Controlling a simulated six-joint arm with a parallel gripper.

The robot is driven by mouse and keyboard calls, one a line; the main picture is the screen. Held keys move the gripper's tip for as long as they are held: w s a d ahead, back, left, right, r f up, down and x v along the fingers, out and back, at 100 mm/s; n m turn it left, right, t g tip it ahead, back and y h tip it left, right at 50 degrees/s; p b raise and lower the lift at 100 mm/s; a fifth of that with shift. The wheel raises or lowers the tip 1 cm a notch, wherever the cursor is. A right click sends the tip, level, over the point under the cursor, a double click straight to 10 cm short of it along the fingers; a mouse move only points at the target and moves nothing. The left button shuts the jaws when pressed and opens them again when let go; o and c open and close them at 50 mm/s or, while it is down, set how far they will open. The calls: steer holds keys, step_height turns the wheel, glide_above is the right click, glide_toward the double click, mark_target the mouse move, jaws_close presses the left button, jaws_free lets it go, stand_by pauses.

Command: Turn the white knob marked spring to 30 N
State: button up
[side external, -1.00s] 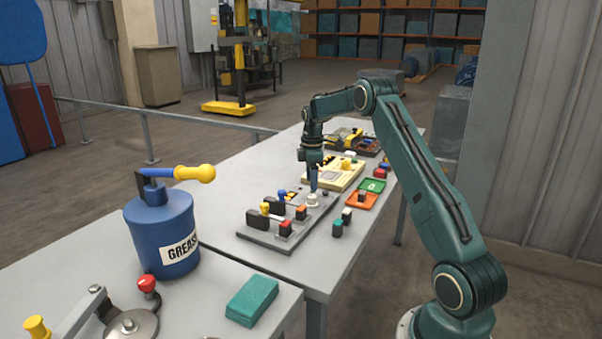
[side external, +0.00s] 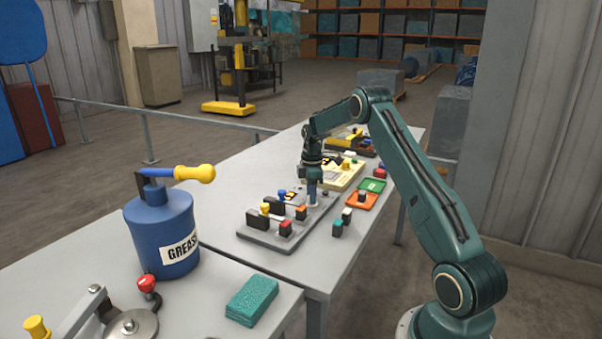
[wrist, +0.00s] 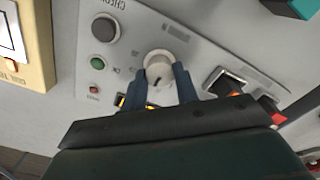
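The white knob (wrist: 159,66) is on a grey panel (wrist: 125,62), with a dark pointer line on its face and small markings around it that are too blurred to read. In the wrist view my gripper (wrist: 161,76) has its two blue fingers apart, one on each side of the knob. Whether they touch it I cannot tell. In the side view my gripper (side external: 312,199) points straight down over the panel (side external: 268,240) and hides most of the knob.
Black, green and red buttons sit left of the knob in the wrist view; a black switch (wrist: 224,82) is close on its right. Blocks with coloured tops stand on the panel's near part. Orange (side external: 362,201) and green trays lie right of it. A grease can (side external: 160,232) stands in front.

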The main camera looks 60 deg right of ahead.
steer(key=shift+c, duration=1.1)
steer(key=shift+m, duration=0.4)
steer(key=m, duration=0.8)
steer(key=shift+m, duration=0.3)
steer(key=m, duration=0.4)
steer(key=shift+d+m, duration=0.1)
steer(key=shift+m, duration=0.2)
steer(key=m, duration=0.4)
